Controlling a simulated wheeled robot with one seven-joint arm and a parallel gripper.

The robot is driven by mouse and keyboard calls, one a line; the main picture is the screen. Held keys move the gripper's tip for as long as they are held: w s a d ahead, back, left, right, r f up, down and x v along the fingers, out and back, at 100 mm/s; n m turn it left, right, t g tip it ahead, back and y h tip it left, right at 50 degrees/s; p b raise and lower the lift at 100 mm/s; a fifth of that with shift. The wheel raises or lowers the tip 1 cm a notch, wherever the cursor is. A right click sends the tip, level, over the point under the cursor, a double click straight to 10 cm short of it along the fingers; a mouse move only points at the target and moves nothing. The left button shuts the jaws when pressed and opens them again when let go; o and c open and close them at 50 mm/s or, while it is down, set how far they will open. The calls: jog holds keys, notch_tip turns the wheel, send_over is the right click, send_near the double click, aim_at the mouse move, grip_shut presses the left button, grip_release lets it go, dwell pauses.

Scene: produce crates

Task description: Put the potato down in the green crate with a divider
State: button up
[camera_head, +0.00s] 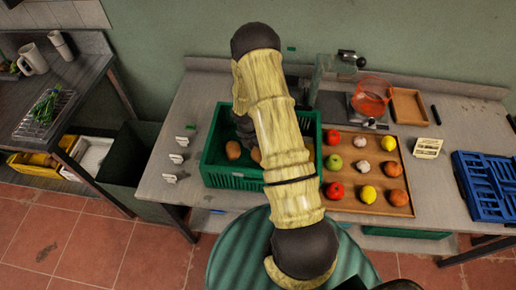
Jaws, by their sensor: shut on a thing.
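The green crate (233,181) stands on the table, left of the middle. My arm crosses in front of it and hides its middle, and I cannot make out the divider. My gripper (246,138), dark grey and partly hidden behind the arm, reaches down into the left part of the crate. One brown potato (233,150) shows below and left of the gripper. Another brown potato (256,154) shows at the arm's edge, close under the gripper. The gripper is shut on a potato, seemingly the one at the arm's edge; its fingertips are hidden.
A wooden tray (377,205) with tomatoes, lemons and other produce lies right of the crate. Behind it stand a scale with a red bowl (371,97) and a small wooden tray (409,106). A blue crate (484,187) is far right. White tags (177,158) stand left.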

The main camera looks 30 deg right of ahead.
jog(key=shift+f, duration=0.45)
dwell(0.4)
jog(key=o, duration=1.2)
jog(key=shift+c, duration=0.6)
jog(key=shift+c, duration=0.7)
notch_tip(320, 180, up, 17)
jog(key=p, duration=1.3)
